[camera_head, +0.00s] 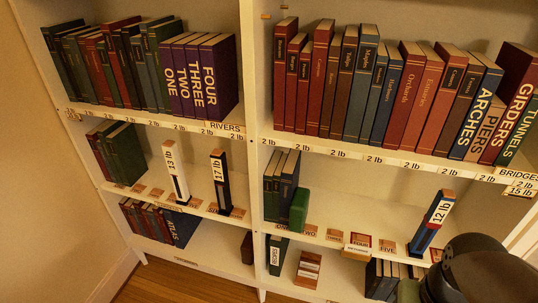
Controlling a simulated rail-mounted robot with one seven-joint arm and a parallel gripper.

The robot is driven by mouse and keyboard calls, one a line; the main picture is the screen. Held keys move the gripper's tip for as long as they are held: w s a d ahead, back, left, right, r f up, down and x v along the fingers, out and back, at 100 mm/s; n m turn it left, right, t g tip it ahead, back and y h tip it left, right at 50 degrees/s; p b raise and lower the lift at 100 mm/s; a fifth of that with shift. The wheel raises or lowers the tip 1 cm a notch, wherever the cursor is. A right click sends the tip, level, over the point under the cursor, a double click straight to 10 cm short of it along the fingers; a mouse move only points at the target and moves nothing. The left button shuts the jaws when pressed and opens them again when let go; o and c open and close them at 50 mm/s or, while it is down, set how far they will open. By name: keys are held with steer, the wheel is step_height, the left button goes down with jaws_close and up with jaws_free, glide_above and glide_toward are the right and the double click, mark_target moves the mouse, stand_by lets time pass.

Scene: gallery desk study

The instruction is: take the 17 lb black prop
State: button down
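The 17 lb black prop (221,184) stands upright on the middle shelf of the left bay, near its front edge. It is a narrow dark post with a white "17 lb" label and a tan top. A white prop marked 13 lb (175,171) stands to its left, slightly tilted in the picture. A blue and red prop marked 12 lb (431,222) stands on the middle shelf of the right bay. A dark rounded part of my arm shows at the lower right, far from the black prop. My gripper's fingers cannot be made out.
A vertical divider (251,120) separates the bays, right of the black prop. Purple books (207,76) fill part of the shelf above. Dark green books (124,153) stand left of the white prop. Small tags line the shelf edge. A green block (299,209) stands beyond the divider.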

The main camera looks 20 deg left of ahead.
stand_by(0.4)
steer(key=c, duration=0.8)
jaws_free()
steer(key=shift+o, duration=0.2)
